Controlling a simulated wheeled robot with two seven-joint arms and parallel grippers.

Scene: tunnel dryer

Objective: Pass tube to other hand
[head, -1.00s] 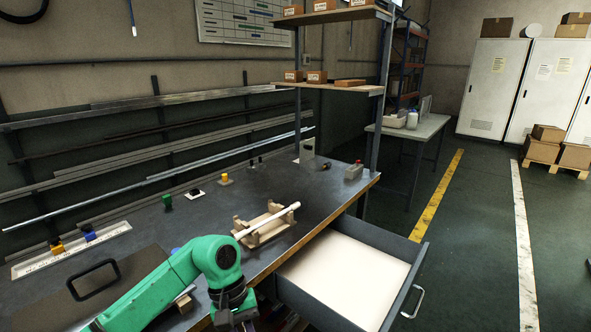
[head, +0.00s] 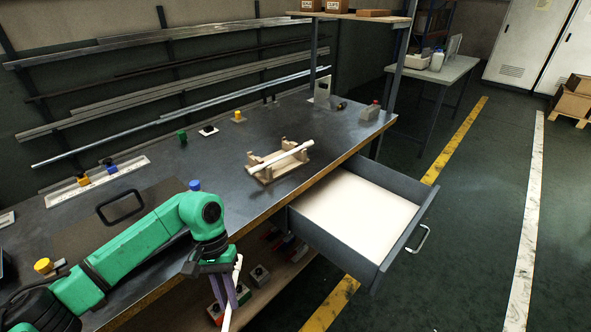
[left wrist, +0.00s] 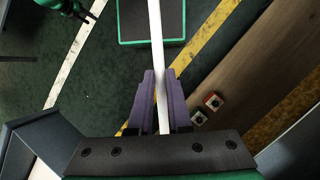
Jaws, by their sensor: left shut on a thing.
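My left gripper (head: 225,290) has purple fingers and hangs in front of the bench's front edge, pointing down. It is shut on a white tube (head: 237,270), which stands steeply, running above and below the fingers. In the left wrist view the tube (left wrist: 156,45) runs from between the fingers (left wrist: 155,100) out past the top edge. A second white tube (head: 282,157) lies across a wooden rack (head: 265,175) on the bench, apart from the gripper.
An open drawer (head: 410,245) juts out to the right of the gripper. A lower shelf (head: 285,268) under the bench holds several small boxes. A black handle (head: 121,206) and a blue knob (head: 194,185) are on the bench (head: 340,140). Floor right of the drawer is clear.

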